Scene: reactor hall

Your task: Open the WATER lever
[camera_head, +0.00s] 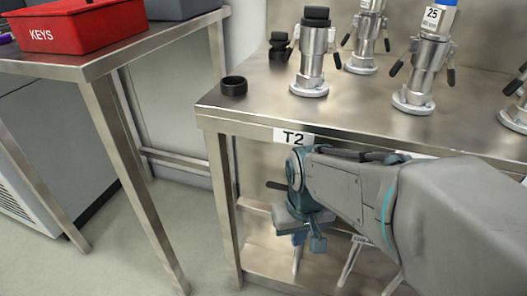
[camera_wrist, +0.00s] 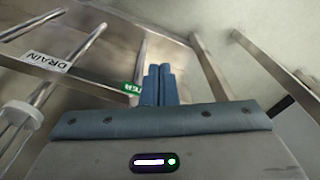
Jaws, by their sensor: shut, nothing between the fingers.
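My gripper (camera_head: 317,243) hangs below the front edge of the T2 table in the head view. In the wrist view its two blue fingers (camera_wrist: 158,70) are together with nothing between them. A small green label (camera_wrist: 133,88) sits on a metal bar just left of the fingers; its lettering is partly hidden and looks to end in "ER". I cannot tell whether it marks the WATER lever. No lever clearly tied to WATER can be made out in either view.
A white DRAIN label (camera_wrist: 46,61) is on the bar farther left, with a pale cylindrical fitting (camera_wrist: 20,115) near it. The T2 table (camera_head: 250,118) carries several metal valve canisters (camera_head: 311,62) and a black ring (camera_head: 234,86). A red KEYS box (camera_head: 80,27) stands on the left table.

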